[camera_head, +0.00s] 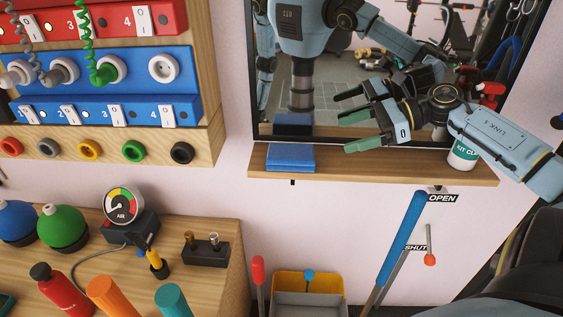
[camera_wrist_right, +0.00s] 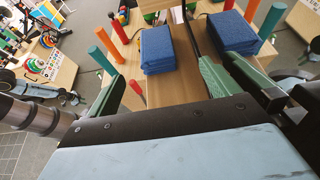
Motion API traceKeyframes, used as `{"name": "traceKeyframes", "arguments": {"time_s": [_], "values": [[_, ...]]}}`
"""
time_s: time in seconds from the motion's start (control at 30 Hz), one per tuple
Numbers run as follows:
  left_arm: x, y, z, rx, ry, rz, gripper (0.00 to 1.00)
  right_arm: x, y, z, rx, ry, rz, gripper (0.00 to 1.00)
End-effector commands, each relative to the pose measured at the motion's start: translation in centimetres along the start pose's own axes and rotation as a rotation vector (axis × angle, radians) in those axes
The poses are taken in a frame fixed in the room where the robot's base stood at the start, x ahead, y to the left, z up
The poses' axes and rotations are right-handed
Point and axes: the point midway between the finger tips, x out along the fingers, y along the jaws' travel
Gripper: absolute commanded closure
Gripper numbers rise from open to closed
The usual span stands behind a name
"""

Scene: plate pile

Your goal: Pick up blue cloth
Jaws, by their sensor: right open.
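The blue cloth (camera_head: 290,157) is a folded, stacked pad lying on the left part of the wooden shelf (camera_head: 400,172) under the mirror. My right gripper (camera_head: 352,131) is open and empty, over the shelf to the right of the cloth, its green-padded fingers pointing left towards it. The two are apart. In the right wrist view the blue cloth (camera_wrist_right: 157,50) lies ahead, between the lines of my open fingers (camera_wrist_right: 168,72). A second blue pad beside it there is its mirror reflection. My left gripper is not in view.
The mirror (camera_head: 340,60) stands close behind the shelf and reflects my body and arm. A kit cleaner bottle (camera_head: 463,155) stands on the shelf beside my right forearm. A blue-handled lever (camera_head: 403,235) is below the shelf. The shelf between cloth and bottle looks clear.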

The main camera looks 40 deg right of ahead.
Motion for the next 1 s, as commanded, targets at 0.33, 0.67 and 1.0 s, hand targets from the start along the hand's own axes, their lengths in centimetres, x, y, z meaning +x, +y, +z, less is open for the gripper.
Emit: {"name": "traceKeyframes", "arguments": {"time_s": [0.33, 0.67, 1.0], "values": [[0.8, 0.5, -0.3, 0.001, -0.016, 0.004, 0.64, 4.3, 0.1, -0.2, -0.004, -0.001, 0.004, 0.13], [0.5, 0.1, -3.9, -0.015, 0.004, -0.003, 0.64, 7.8, 0.1, -0.2, -0.001, -0.002, 0.000, 0.13], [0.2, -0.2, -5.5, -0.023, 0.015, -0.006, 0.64, 9.5, 0.4, -0.7, 0.000, -0.002, 0.001, 0.13]]}}
